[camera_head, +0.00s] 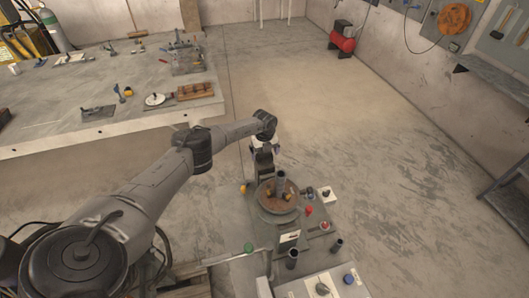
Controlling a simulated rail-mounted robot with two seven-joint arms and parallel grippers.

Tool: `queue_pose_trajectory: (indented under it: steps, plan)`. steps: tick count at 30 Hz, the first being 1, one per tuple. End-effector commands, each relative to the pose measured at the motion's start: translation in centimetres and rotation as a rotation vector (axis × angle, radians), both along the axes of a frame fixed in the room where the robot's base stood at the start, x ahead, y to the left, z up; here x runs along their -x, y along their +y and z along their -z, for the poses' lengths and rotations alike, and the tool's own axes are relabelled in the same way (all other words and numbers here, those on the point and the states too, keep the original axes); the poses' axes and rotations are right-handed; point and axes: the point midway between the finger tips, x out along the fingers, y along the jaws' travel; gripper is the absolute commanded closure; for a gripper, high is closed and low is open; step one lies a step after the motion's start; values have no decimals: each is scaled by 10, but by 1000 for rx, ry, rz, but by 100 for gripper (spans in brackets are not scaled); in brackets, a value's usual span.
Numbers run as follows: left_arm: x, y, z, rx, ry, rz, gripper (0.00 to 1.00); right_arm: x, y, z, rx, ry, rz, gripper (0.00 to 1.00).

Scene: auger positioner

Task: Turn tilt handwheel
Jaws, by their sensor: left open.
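The positioner (266,218) stands at the lower centre, with a round brown turntable and a dark upright cylinder (281,184) on it. I cannot clearly make out the tilt handwheel; it may be hidden behind my arm or too small to tell. A small yellow knob (243,188) shows at the left side of the turntable. My left arm reaches in from the left, and my left gripper (263,162) points down just behind the turntable. It is open and small in view; I cannot tell whether it touches anything. My right gripper is not in view.
A control panel (318,284) with knobs stands in front of the positioner. A large worktable (50,137) with tools and a wooden block is at the upper left. A red compressor (343,40) is by the far wall.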

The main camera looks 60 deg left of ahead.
Motion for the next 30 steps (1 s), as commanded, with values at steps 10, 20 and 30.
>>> queue_pose_trajectory:
  steps: [10, 20, 30]
  plan:
    - [0, 1, -19, -1, -2, 3, 4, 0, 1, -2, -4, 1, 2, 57]
    - [0, 1, -82, -2, -4, 1, 4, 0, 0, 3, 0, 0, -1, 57]
    - [0, 1, -128, 0, -2, 0, 4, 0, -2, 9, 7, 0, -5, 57]
